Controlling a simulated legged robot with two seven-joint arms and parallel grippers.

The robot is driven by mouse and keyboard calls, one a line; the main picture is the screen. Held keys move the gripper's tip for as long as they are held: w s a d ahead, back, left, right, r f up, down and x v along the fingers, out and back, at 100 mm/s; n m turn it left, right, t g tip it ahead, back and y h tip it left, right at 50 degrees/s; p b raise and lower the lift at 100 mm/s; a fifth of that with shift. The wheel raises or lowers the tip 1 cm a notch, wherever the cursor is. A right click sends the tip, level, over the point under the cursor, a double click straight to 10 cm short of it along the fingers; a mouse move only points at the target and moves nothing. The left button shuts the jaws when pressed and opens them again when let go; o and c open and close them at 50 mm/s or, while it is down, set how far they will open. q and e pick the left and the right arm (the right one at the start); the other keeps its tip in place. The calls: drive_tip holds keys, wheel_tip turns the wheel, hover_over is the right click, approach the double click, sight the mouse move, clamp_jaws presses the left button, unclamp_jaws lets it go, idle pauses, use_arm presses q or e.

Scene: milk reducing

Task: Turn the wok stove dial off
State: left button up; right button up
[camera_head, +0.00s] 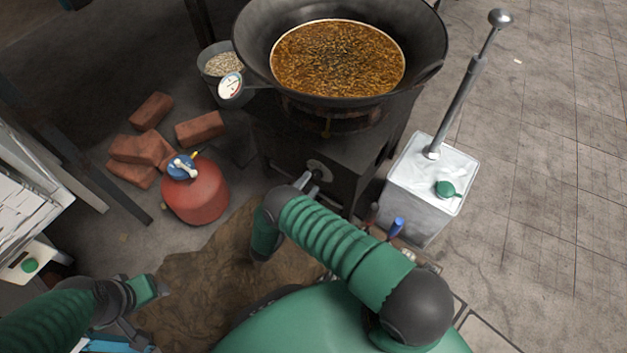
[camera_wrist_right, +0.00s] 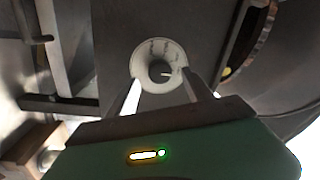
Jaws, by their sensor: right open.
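The stove dial (camera_head: 319,168) is a round pale plate on the front of the dark wok stove (camera_head: 345,155). In the right wrist view the dial (camera_wrist_right: 148,56) is a white ring with a dark round centre and a small light mark. My right gripper (camera_head: 307,184) is just in front of the dial in the head view. In the right wrist view its two fingers (camera_wrist_right: 163,82) are open, one at each lower side of the dial; whether they touch it I cannot tell. My left gripper (camera_head: 155,289) is low at the left, away from the stove; its jaws are unclear.
A large wok (camera_head: 425,50) with brown grainy liquid sits on the stove. A white metal canister (camera_head: 415,185) with a tall rod stands to the right. A red gas cylinder (camera_head: 198,197) and several bricks (camera_head: 200,128) lie left. A bucket (camera_head: 211,53) stands by the wok.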

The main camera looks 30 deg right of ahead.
drive_tip(key=b+v, duration=0.1)
drive_tip(key=v, duration=1.3)
drive_tip(key=shift+a, duration=0.1)
drive_tip(key=w+a+r+n+t+y+p, duration=0.1)
drive_tip(key=w+a+r+n+t+y, duration=0.2)
drive_tip(key=w+r+n+y, duration=0.55)
drive_tip(key=w+a+r+n+t+y+p, duration=0.15)
drive_tip(key=w+a+r+y, duration=0.35)
drive_tip(key=w, duration=0.8)
drive_tip(key=s+d+r+n+g+y, duration=0.3)
drive_tip(key=s+r+n+y, duration=0.2)
drive_tip(key=s+r+n, duration=0.4)
drive_tip(key=s+d+r+n+g+p, duration=0.1)
drive_tip(key=s+d+n+g, duration=0.15)
drive_tip(key=s, duration=0.45)
drive_tip(key=s+d+r+n+g+h, duration=0.1)
drive_tip(key=s+d+r+n+g, duration=0.2)
drive_tip(key=s, duration=0.5)
drive_tip(key=s+d+n+g+p, duration=0.1)
drive_tip(key=s+d+n, duration=0.25)
drive_tip(key=s, duration=0.35)
wheel_tip(320, 180, up, 38)
drive_tip(key=m+p, duration=0.1)
drive_tip(key=p, duration=3.7)
drive_tip(key=shift+d+r, duration=0.15)
drive_tip(key=shift+r, duration=0.05)
